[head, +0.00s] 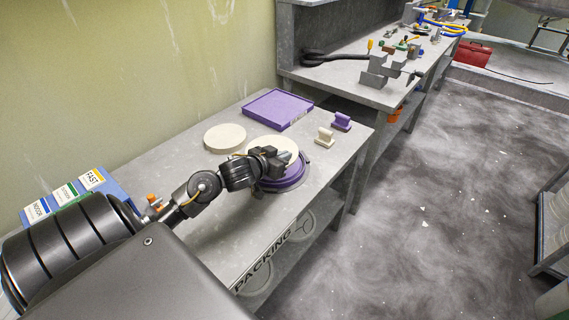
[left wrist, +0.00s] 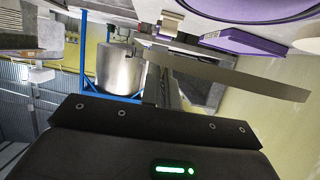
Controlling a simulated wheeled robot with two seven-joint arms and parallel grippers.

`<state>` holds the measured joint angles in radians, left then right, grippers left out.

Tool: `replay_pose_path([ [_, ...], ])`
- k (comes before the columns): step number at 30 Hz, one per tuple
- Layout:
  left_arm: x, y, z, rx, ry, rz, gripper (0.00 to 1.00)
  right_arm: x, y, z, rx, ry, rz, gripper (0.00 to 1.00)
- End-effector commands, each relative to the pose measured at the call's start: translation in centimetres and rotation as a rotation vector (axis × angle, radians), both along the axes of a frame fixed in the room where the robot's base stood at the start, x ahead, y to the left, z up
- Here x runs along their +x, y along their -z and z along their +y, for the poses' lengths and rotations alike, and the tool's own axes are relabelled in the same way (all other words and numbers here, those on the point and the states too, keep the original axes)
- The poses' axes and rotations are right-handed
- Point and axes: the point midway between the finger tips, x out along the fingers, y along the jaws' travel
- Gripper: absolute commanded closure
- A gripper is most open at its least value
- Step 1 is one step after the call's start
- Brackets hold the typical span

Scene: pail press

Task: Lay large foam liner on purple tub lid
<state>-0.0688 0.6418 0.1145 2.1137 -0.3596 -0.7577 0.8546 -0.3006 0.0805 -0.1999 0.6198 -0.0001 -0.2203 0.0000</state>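A round cream foam liner (head: 273,146) is held level by my left gripper (head: 272,157) above the round purple tub lid (head: 288,180). In the left wrist view the liner (left wrist: 225,78) shows edge-on, pinched at its rim, with a gap between it and the lid, whose purple rim (left wrist: 245,20) curves along the top. In the head view the liner and gripper hide much of the lid. A second round cream disc (head: 225,138) lies flat on the bench to the left. My right gripper is not in view.
A square purple tray-like piece (head: 277,109) lies behind on the grey bench (head: 225,205). A small cream block (head: 324,138) and a purple block (head: 341,122) stand to the right. Blue labelled boxes (head: 75,195) are at the left. The bench front is clear.

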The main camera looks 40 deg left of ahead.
Motion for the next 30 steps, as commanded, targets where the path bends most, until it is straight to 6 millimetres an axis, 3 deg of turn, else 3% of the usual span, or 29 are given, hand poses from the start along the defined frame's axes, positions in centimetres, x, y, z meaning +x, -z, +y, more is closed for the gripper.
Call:
replay_pose_path([
  [3,2.4,2.1,1.6,-0.003,-0.002,0.004,1.00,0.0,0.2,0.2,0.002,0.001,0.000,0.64],
  [10,4.8,5.4,3.1,-0.001,0.000,0.001,1.00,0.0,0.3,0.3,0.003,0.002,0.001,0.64],
  [19,5.5,6.4,3.5,0.000,0.001,0.000,1.00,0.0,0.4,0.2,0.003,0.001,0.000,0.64],
  [25,5.7,9.0,3.7,-0.001,0.001,0.003,1.00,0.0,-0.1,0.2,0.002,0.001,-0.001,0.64],
  [30,5.7,9.8,3.7,0.001,0.000,-0.001,1.00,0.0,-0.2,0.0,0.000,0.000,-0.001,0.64],
])
